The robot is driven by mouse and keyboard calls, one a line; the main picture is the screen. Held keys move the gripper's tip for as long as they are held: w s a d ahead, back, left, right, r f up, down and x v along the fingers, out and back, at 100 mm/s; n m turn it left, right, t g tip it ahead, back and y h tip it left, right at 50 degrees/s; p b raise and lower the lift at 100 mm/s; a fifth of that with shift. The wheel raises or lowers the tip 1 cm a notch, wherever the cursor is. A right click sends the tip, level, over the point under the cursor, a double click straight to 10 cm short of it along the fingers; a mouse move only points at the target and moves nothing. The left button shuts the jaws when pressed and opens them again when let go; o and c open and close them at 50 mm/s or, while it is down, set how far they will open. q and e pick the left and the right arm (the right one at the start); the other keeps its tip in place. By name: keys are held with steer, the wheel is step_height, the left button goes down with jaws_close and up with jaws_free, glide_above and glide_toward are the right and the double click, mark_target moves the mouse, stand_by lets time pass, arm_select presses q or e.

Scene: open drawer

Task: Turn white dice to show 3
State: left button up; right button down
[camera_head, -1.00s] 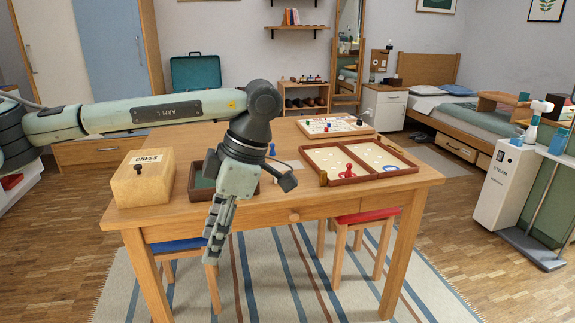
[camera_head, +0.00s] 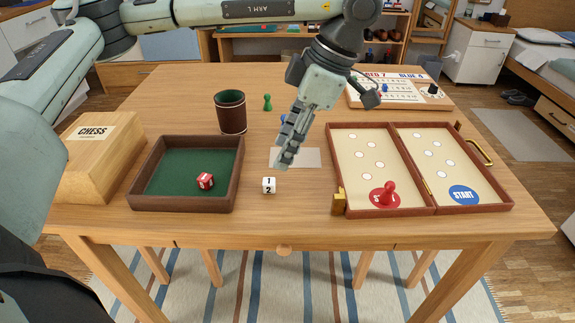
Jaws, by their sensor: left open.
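The white dice (camera_head: 269,186) sits on the bare table top near the front edge, just right of the dice tray. Its faces toward me show a 1 above a 2; the remaining faces are hidden or too small to read. My left gripper (camera_head: 285,160) hangs above and a little to the right of the white dice, pointing down, apart from it. It is open and empty, seen nearly side-on, so the finger gap hardly shows. My right gripper is out of view.
A green-lined tray (camera_head: 190,142) holds a red dice (camera_head: 205,181). A chess box (camera_head: 97,152), a dice cup (camera_head: 231,112), a green pawn (camera_head: 267,102) and an open game case (camera_head: 433,175) with a red pawn (camera_head: 388,194) surround it. A scoreboard (camera_head: 400,90) lies behind. Front-centre table is clear.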

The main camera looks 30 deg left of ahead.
mark_target(269, 181)
arm_select(q)
steer(key=shift+a+f, duration=0.15)
steer(key=shift+f, duration=0.25)
steer(key=x, duration=0.7)
steer(key=shift+s+d, duration=0.2)
steer(key=shift+d, duration=0.1)
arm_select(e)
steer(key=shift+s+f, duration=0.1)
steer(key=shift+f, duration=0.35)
arm_select(q)
steer(key=shift+c, duration=0.4)
steer(key=c, duration=0.8)
steer(key=shift+r, duration=0.1)
steer(key=shift+c, duration=0.2)
